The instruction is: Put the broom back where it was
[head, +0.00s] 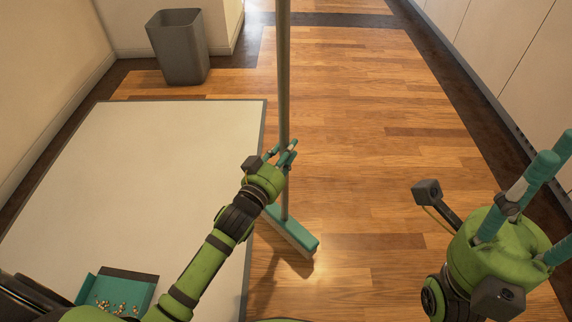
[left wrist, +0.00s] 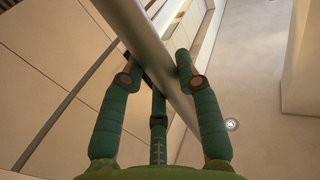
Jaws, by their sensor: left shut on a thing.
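The broom has a long grey handle (head: 284,75) and a teal head (head: 293,232) with pale bristles. It stands nearly upright, its head low over the wooden floor by the right edge of the white mat. My left gripper (head: 285,153) is shut on the handle, a little above the head. In the left wrist view the handle (left wrist: 148,45) passes slantwise between the fingers of my left gripper (left wrist: 158,78). My right gripper (head: 545,195) is raised at the right, its fingers spread apart, with nothing seen between them. Whether the bristles touch the floor is unclear.
A teal dustpan (head: 117,292) with small debris lies at the lower left on the white mat (head: 150,190). A grey bin (head: 179,47) stands by the back wall. Pale cabinets (head: 500,45) line the right side. The wooden floor (head: 365,130) between is clear.

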